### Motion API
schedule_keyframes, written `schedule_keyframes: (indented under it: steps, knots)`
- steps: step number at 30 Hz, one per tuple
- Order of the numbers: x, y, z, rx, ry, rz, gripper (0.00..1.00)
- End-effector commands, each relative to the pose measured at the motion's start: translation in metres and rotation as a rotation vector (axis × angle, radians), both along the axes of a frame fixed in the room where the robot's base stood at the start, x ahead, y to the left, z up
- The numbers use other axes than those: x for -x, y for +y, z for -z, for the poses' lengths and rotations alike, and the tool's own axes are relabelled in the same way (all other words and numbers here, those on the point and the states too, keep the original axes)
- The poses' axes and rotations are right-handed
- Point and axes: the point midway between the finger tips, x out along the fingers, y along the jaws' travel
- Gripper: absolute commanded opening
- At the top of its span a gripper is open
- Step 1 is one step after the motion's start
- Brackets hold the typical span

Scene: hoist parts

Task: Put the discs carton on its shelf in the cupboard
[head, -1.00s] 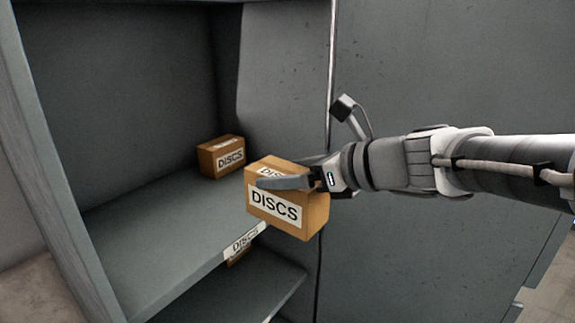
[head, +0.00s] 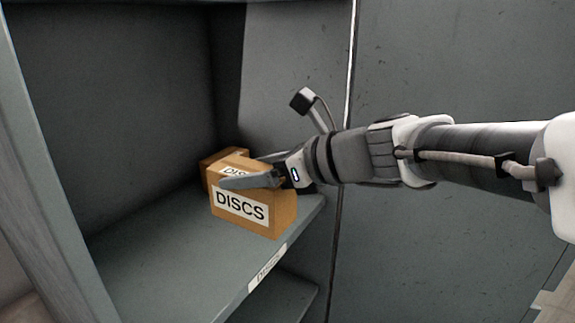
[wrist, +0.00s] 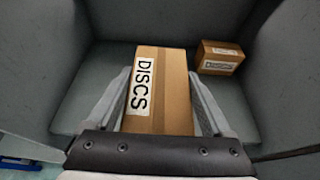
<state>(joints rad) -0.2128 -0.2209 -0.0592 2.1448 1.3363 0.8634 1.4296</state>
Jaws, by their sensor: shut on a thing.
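The discs carton (head: 275,215) is a brown box with a white DISCS label. My gripper (head: 250,179) is shut on it, one finger along its near side. The carton is inside the cupboard opening, over the right part of the shelf (head: 165,265) whose front edge has a DISCS label. I cannot tell whether its underside touches the shelf. In the wrist view the carton (wrist: 172,95) sits between both fingers.
A second brown DISCS carton (wrist: 220,58) stands on the same shelf further back, mostly hidden behind the held one in the head view. The cupboard's right side wall (head: 290,75) is close to my gripper. The shelf's left part is bare. A lower shelf (head: 285,300) shows below.

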Motion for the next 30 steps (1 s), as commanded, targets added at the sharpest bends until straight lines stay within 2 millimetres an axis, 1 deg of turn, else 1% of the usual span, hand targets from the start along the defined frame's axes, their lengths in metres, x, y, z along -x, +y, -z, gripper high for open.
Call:
schedule_keyframes:
  steps: [9, 12, 15, 20, 27, 30]
  knots:
    - [0.002, 0.067, 0.042, 0.002, 0.005, -0.006, 0.00]
    - [0.002, 0.088, 0.054, 0.000, 0.004, -0.005, 0.00]
    - [0.002, 0.102, 0.062, 0.000, 0.002, -0.005, 0.00]
    - [0.001, 0.112, 0.068, 0.001, 0.001, -0.002, 0.00]
    - [0.001, 0.112, 0.102, 0.000, 0.004, -0.002, 0.00]
    - [0.001, 0.112, 0.107, 0.000, 0.002, -0.001, 0.00]
